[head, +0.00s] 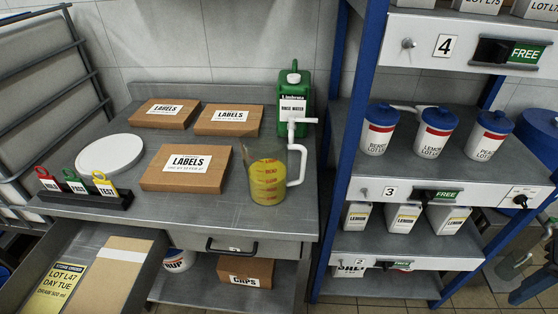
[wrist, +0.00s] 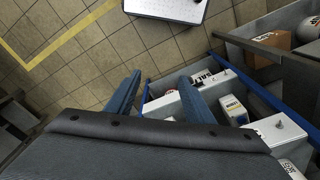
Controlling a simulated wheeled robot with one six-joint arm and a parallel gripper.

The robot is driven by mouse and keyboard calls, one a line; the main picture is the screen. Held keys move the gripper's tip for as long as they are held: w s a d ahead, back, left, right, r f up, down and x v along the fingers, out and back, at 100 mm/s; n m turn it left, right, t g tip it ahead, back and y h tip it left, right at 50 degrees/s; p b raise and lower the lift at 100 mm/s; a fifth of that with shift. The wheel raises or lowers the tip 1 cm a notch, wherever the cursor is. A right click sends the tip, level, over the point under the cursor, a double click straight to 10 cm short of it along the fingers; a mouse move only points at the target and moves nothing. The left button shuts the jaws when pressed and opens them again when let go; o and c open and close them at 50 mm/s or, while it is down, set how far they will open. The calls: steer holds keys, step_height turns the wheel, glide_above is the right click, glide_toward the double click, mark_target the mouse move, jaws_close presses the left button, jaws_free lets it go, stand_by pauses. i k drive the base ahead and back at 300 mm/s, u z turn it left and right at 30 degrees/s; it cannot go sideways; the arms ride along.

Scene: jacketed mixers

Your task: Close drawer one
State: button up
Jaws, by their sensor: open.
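An open drawer (head: 141,272) sticks out from the left front of the steel table in the head view. In it lie a yellow note (head: 64,285) reading "LOT L47" and a brown folder (head: 108,275). I see no number on this drawer, and its front is outside the picture. A second drawer (head: 268,249) with a dark handle sits shut to its right. My gripper (wrist: 160,76) shows only in the wrist view, with its two blue fingers apart and nothing between them. It is above the floor near the blue rack, touching no drawer that I can see.
The steel table (head: 225,220) holds label boxes, a jug (head: 267,180) of yellow liquid and a green rinse-water can (head: 294,95). A blue-posted rack (head: 343,180) with canisters stands at the right. Tiled floor (wrist: 75,60) is clear at the left in the wrist view.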

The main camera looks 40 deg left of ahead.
mark_target(73, 241)
steer(key=u, duration=5.3)
steer(key=k, duration=0.95)
steer(key=z, duration=1.15)
steer(key=i, duration=1)
steer(key=u, duration=0.05)
